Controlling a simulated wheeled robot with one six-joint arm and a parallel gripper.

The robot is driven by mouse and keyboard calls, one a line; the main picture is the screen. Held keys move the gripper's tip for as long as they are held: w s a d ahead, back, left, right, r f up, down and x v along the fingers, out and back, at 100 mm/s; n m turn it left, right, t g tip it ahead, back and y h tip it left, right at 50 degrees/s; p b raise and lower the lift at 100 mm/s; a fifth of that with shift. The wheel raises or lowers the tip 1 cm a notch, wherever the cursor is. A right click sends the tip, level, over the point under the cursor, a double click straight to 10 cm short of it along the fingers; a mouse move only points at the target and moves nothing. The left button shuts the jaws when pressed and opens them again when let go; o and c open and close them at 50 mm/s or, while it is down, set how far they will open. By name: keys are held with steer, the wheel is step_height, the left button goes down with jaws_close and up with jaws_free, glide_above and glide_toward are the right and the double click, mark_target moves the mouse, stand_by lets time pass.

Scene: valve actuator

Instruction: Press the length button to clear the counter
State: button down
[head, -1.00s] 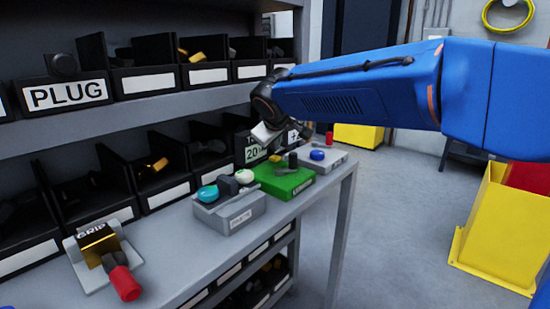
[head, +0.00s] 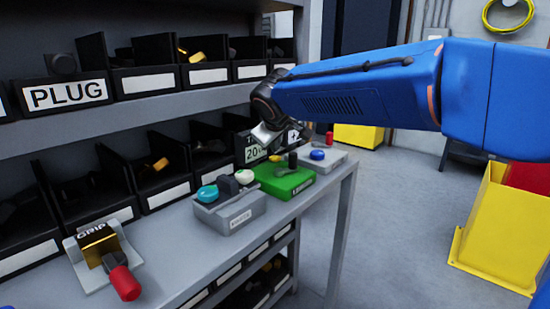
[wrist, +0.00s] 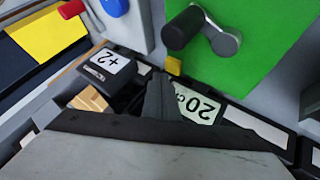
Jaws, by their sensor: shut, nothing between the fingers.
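My gripper (head: 266,137) is shut and empty above the back of the shelf top, near the green box. In the wrist view its dark fingers (wrist: 165,95) point at the gap between the green box and the bin labels. The green box (head: 298,187) carries a black knob, a grey lever and a small yellow piece (wrist: 173,66). A label reading "20 c" (wrist: 199,106) is partly hidden by the fingers, and a "+2" label (wrist: 107,62) is beside it. No button is legibly marked as length; the green box's front label is too small to read.
A grey box (head: 234,212) with teal and pale round buttons stands left of the green box. A light box (head: 329,160) with a blue button stands to its right. A GRIP fixture (head: 99,243) with a red handle is at front left. Bins line the back.

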mark_target(275, 159)
steer(key=shift+f, duration=0.15)
steer(key=shift+f, duration=0.25)
steer(key=shift+f, duration=0.5)
stand_by(1.0)
steer(key=shift+r, duration=0.95)
steer(key=shift+r, duration=0.1)
steer(key=shift+r, duration=2.4)
